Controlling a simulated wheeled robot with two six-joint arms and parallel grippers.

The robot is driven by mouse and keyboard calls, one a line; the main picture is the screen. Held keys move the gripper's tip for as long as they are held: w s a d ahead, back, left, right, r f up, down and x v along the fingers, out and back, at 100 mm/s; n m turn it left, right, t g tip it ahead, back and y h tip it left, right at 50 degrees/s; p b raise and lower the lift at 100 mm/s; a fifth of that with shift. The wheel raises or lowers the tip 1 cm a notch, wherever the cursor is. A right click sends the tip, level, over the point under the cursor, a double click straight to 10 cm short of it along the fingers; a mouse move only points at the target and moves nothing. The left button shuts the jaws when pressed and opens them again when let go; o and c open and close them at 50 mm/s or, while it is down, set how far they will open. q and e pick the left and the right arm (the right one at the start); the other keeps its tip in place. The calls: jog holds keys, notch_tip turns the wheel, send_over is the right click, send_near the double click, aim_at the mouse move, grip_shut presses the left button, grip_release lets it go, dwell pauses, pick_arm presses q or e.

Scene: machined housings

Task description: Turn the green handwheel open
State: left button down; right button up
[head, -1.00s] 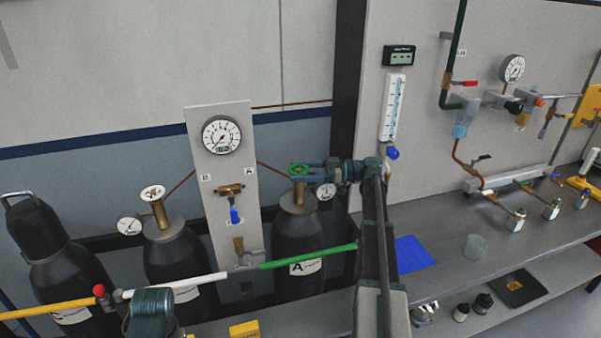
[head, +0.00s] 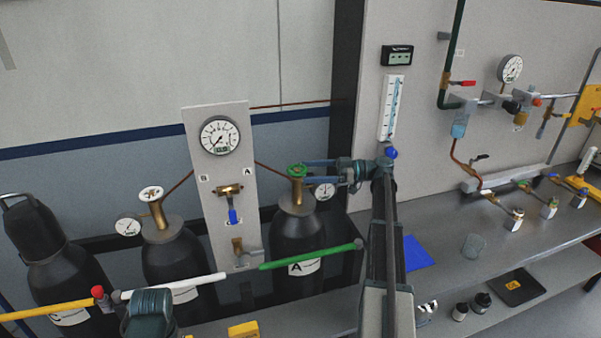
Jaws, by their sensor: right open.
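The green handwheel (head: 297,170) sits on the brass valve on top of the dark gas cylinder marked A (head: 297,240). My right gripper (head: 308,171) is level with the handwheel and comes to it from the right. Its jaws are open, with the fingertips close to the wheel's right edge. I cannot tell whether they touch it. My left gripper is not in view; part of my left arm (head: 150,313) shows at the bottom left.
A white handwheel (head: 151,193) tops the cylinder to the left. A panel with a large gauge (head: 221,135) stands between the cylinders. A small gauge (head: 324,190) is just below my right gripper. The bench (head: 445,255) lies to the right.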

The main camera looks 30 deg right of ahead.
jog(key=v, duration=0.9)
jog(key=shift+d, duration=0.3)
jog(key=shift+s+f, duration=0.1)
jog(key=shift+s, duration=0.1)
